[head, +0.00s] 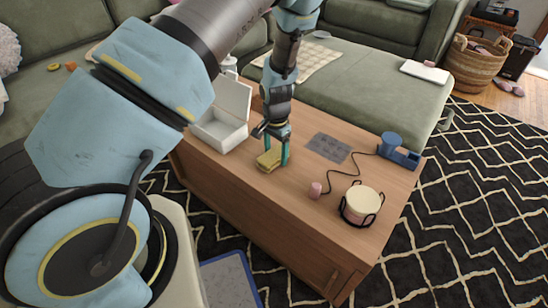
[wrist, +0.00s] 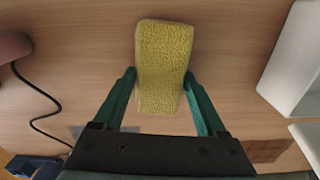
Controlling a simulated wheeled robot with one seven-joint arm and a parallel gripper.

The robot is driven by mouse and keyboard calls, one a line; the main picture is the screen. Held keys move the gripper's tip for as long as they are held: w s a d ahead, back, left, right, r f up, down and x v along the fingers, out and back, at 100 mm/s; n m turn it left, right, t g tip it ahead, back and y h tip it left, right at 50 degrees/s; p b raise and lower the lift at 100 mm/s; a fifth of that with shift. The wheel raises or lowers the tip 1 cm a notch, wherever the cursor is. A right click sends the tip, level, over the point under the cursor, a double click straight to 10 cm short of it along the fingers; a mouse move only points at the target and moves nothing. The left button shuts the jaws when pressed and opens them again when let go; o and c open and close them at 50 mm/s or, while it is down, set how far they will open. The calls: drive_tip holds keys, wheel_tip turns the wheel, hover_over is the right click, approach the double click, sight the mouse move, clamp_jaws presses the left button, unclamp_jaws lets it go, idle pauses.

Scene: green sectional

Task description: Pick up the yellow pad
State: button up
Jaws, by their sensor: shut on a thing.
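The yellow pad (head: 268,161) is a small textured block at the wooden table's top, left of the table's middle in the head view. In the wrist view the yellow pad (wrist: 163,65) lies between the two green fingers. My gripper (head: 272,150) points down over it, with its fingers on either side. In the wrist view my gripper (wrist: 160,77) is shut on the pad, the fingertips against its long sides near its lower half. I cannot tell whether the pad touches the table or is slightly above it.
A pink cylinder (head: 315,190), a cream jar in a dark holder (head: 359,204), a grey flat sheet (head: 328,147) and a blue tape dispenser (head: 399,150) are to the right. A dark cord crosses the table. The front middle is clear.

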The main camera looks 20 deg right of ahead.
sight(276, 152)
drive_tip(key=shift+c, duration=1.1)
wheel_tip(276, 152, up, 10)
drive_tip(key=shift+p, duration=0.7)
